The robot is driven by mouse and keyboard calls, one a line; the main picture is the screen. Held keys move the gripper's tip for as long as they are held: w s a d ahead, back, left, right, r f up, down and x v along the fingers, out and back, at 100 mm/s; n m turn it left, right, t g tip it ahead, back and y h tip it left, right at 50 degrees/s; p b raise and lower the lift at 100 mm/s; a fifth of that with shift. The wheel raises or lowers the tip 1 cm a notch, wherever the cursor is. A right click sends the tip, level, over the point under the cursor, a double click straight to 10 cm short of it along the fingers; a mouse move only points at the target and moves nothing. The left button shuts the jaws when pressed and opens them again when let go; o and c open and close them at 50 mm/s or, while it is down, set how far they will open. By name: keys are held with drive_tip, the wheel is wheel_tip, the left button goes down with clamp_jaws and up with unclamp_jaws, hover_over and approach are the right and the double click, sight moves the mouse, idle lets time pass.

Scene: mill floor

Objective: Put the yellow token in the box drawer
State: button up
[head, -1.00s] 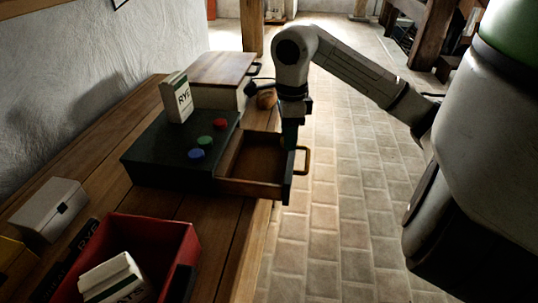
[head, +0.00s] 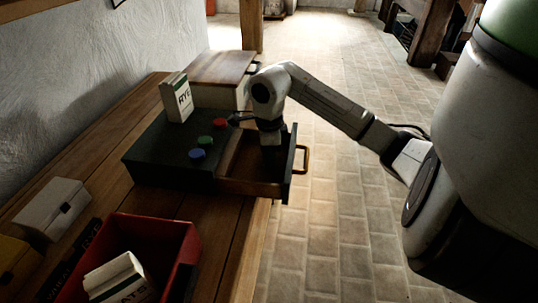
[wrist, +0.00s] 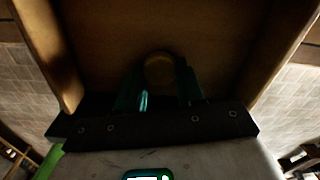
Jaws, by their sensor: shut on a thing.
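The dark box (head: 165,152) sits on the bench with its drawer (head: 245,187) pulled open to the right. My gripper (wrist: 160,80) points down into the open drawer. It is shut on a round, dull yellow token (wrist: 159,68), which shows between the two fingers in the wrist view. The drawer's wooden floor and side walls surround the fingers in that view. In the head view the token and fingertips are hidden by my wrist and the drawer. Whether the token touches the drawer floor, I cannot tell.
Red (head: 219,123), green (head: 205,141) and blue (head: 197,154) tokens and a RYE carton (head: 177,98) are on the box top. A wood-topped box (head: 222,68) stands behind. A red crate (head: 180,240) holding a carton and a white box (head: 52,207) are nearer.

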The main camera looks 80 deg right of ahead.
drive_tip(key=shift+f, duration=0.2)
drive_tip(key=o, duration=1)
drive_tip(key=shift+r, duration=0.15)
wheel_tip(320, 180, up, 12)
drive_tip(key=shift+r+b, duration=0.1)
drive_tip(key=shift+b, duration=0.4)
